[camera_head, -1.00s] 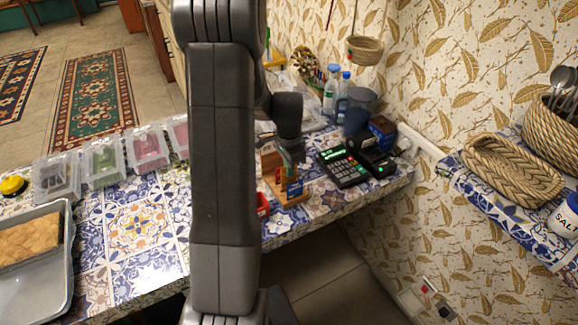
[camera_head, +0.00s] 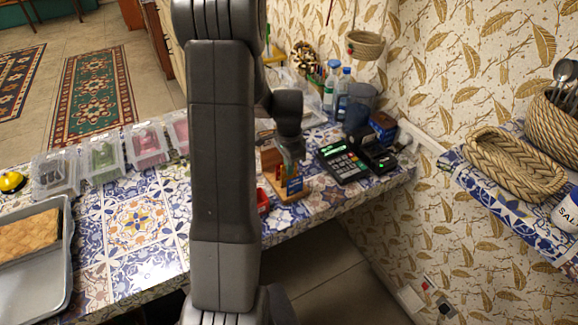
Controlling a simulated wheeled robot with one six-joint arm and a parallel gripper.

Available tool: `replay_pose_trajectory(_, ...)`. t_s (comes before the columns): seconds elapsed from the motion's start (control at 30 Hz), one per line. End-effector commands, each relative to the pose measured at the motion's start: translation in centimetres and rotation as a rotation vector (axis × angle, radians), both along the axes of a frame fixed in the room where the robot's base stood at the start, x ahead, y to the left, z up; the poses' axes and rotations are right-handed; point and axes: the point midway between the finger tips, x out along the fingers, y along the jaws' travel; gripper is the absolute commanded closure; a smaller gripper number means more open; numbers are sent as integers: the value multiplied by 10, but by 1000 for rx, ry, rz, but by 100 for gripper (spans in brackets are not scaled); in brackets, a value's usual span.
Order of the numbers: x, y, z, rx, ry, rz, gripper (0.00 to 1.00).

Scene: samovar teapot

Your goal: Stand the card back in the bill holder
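The wooden bill holder (camera_head: 271,163) stands on the tiled counter, partly hidden behind my arm. A small blue card-like piece (camera_head: 294,186) shows at its front right, low by the wooden base, below my gripper. I cannot tell whether this piece is the card, or whether it stands in the holder or is held. My gripper (camera_head: 293,158) points down just right of the holder's upright part, above the base. Its fingers are too small and dark to tell whether they are open or shut.
A card terminal (camera_head: 342,163) and a dark device (camera_head: 378,158) stand to the right. Bottles (camera_head: 330,85) and a dark cup (camera_head: 357,118) are behind. A red box (camera_head: 262,200) lies near the counter's front edge. Clear tubs (camera_head: 101,160) and a tray (camera_head: 62,275) are left.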

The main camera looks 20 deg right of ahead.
Motion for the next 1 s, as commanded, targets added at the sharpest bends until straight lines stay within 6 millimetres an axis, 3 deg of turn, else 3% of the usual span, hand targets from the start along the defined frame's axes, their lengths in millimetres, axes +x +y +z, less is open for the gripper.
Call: replay_pose_trajectory(1.0, 0, 0, -11, 0, 1, 0, 100)
